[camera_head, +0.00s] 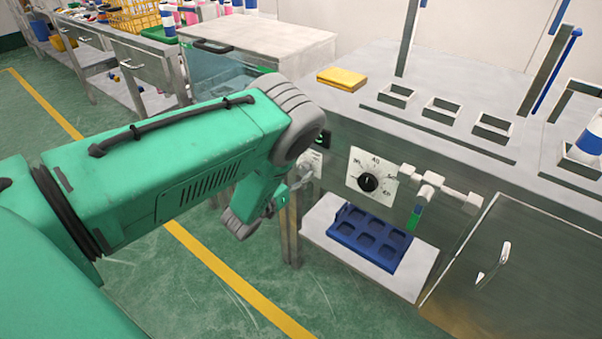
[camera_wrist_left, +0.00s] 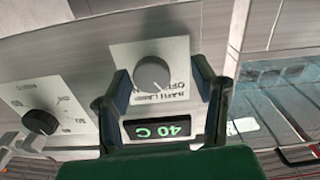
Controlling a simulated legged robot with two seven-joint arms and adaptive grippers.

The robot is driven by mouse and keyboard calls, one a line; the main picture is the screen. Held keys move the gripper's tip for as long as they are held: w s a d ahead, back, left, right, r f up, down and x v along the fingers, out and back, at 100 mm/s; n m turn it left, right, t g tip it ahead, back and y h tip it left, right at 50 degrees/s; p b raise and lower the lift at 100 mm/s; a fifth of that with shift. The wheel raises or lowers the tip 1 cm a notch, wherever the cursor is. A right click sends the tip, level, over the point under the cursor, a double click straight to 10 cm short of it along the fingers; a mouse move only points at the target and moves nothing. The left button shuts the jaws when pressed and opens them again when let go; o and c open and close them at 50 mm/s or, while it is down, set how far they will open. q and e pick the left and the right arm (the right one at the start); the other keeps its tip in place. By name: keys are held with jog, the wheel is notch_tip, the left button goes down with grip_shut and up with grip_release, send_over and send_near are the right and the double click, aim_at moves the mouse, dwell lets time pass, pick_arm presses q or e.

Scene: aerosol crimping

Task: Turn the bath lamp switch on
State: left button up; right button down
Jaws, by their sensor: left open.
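The bath lamp switch is a round grey knob (camera_wrist_left: 151,74) on a pale plate with upside-down lettering in the left wrist view; the word OFF is readable on the plate. In the head view its plate (camera_head: 313,162) is partly hidden by my left arm. My left gripper (camera_head: 296,185) is in front of the panel beside the plate. In the left wrist view my left gripper (camera_wrist_left: 161,77) is open, one dark finger on each side of the knob. Whether the fingers touch the knob cannot be told. My right gripper is not in view.
A black temperature dial (camera_head: 368,183) is right of the switch, then a white valve (camera_head: 430,186). A green display (camera_wrist_left: 157,129) reads 40 C. A blue tray (camera_head: 370,238) sits on the shelf below. A yellow pad (camera_head: 342,78) lies on the bench top.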

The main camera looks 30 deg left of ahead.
pick_arm(q)
jog(key=shift+w+d, duration=0.3)
jog(key=shift+w, duration=0.2)
jog(key=shift+w+d+r, duration=0.25)
jog(key=shift+w+d, duration=0.1)
jog(key=shift+d, duration=0.15)
jog(key=shift+a+f, duration=0.15)
jog(key=shift+a, duration=0.3)
jog(key=c, duration=1.2)
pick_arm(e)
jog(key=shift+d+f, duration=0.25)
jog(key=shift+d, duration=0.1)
